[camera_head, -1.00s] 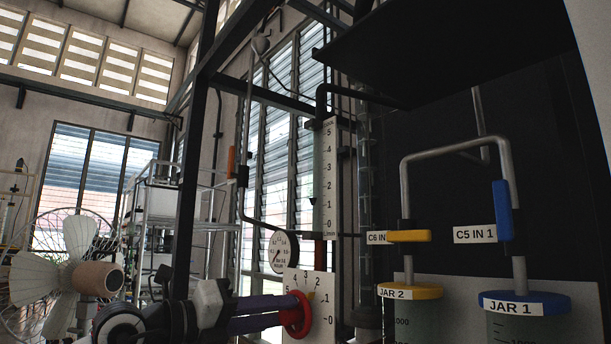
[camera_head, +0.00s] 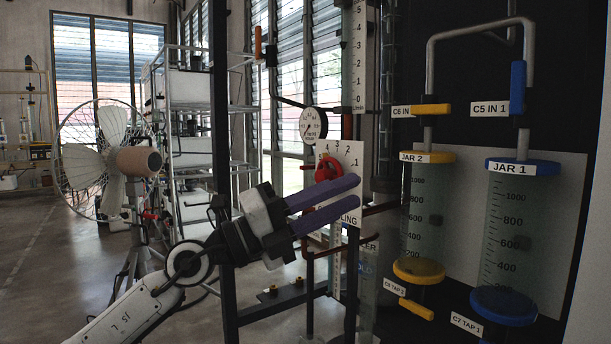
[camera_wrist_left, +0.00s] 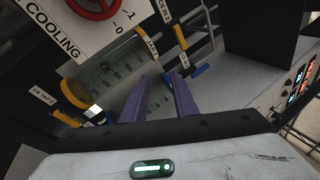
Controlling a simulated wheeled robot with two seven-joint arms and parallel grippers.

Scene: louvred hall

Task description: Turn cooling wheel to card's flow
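The red cooling wheel (camera_head: 328,170) is in front of a white dial plate (camera_head: 352,160) numbered along its top and right edges. It also shows cut off at the top of the left wrist view (camera_wrist_left: 97,6), beside the plate's word COOLING. Which number it points to is unclear. My left gripper (camera_head: 358,194) has two purple fingers apart with nothing between them. They cover the lower plate, just below and right of the wheel. In the left wrist view the fingers (camera_wrist_left: 162,77) are clear of the wheel. No flow card is readable. My right gripper is out of view.
A flow tube scale (camera_head: 359,60) and a round pressure gauge (camera_head: 313,128) are above the plate. Jar 2 (camera_head: 426,205) and Jar 1 (camera_head: 508,225) stand right, with yellow and blue handles. A dark post (camera_head: 220,120) and a fan (camera_head: 100,160) are left.

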